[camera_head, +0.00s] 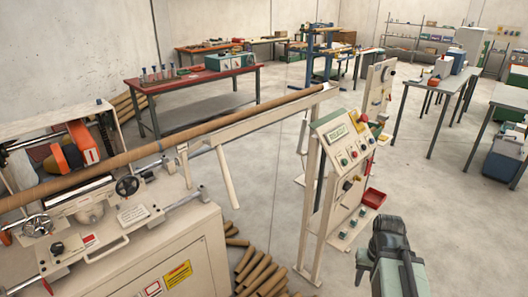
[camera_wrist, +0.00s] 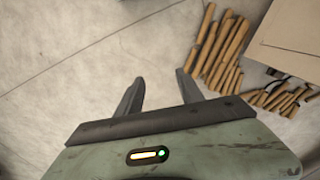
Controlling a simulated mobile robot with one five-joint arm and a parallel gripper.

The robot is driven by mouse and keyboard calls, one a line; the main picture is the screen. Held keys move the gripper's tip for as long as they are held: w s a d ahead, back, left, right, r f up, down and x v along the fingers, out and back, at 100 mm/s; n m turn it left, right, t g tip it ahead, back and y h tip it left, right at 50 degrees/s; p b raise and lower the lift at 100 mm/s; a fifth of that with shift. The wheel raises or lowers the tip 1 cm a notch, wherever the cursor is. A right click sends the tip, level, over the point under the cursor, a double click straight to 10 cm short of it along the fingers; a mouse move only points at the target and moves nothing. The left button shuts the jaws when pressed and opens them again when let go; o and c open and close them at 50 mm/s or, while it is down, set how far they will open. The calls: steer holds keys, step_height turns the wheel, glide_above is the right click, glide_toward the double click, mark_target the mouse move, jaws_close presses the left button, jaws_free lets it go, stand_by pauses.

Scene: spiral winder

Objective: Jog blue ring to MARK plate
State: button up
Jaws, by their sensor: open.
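My gripper (camera_wrist: 158,86) shows in the wrist view with its two dark fingers spread and nothing between them. It points down over bare concrete floor, left of a pile of brown tubes. I cannot make out a blue ring in either view. I cannot read a MARK plate; the winder (camera_head: 140,262) carries several small pale plates, including a lettered one (camera_head: 133,214), too small to read. A long brown tube (camera_head: 170,140) runs along the winder and its support rail. A control panel (camera_head: 348,130) with coloured buttons stands right of the winder.
Loose brown tubes (camera_head: 262,272) lie on the floor beside the winder, and the pile also shows in the wrist view (camera_wrist: 222,50). A red bin (camera_head: 374,198) sits by the panel stand. Floor between is clear.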

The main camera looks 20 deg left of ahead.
steer(key=shift+c, duration=0.3)
jaws_close()
stand_by(1.7)
